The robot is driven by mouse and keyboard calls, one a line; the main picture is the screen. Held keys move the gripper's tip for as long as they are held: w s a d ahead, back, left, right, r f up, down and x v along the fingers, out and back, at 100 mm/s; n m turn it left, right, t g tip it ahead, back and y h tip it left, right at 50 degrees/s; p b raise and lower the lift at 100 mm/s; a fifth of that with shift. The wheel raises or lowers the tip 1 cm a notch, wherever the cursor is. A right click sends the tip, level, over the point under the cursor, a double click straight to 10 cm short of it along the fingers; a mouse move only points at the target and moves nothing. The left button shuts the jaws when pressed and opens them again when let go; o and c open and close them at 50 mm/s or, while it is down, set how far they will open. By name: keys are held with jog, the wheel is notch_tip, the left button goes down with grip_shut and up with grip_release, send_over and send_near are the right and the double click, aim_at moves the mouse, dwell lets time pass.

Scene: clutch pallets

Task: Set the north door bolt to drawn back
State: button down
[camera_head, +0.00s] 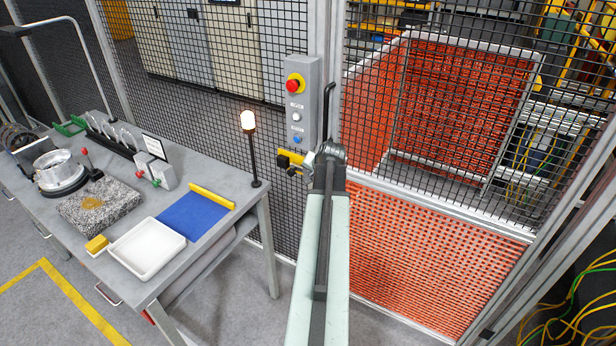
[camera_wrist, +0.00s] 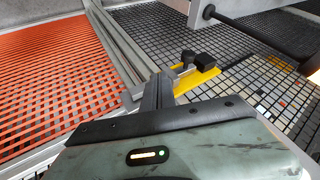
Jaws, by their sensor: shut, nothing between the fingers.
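The north door bolt seems to be the yellow piece with black knobs (camera_head: 290,157) on the fence frame, just below the grey button box. In the wrist view the bolt (camera_wrist: 197,80) shows as a yellow plate with black blocks on top, beside a metal post. My gripper (camera_head: 328,153) is at the end of my arm, just right of the bolt in the head view. In the wrist view my gripper (camera_wrist: 159,90) is shut and empty, pointing at the post just left of the yellow plate. I cannot tell whether it touches, nor how far the bolt is drawn.
The button box (camera_head: 303,100) with a red stop button hangs above the bolt. A lit lamp on a black stand (camera_head: 253,150) rises from the workbench (camera_head: 255,196) at left. Orange mesh panels (camera_head: 400,250) and metal posts stand to the right. Floor before the bench is clear.

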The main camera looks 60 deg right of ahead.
jog(key=w+d+f+b, duration=0.3)
jog(key=w+f+b, duration=0.1)
jog(key=w, duration=0.4)
jog(key=shift+d+f, duration=0.15)
jog(key=shift+f, duration=0.65)
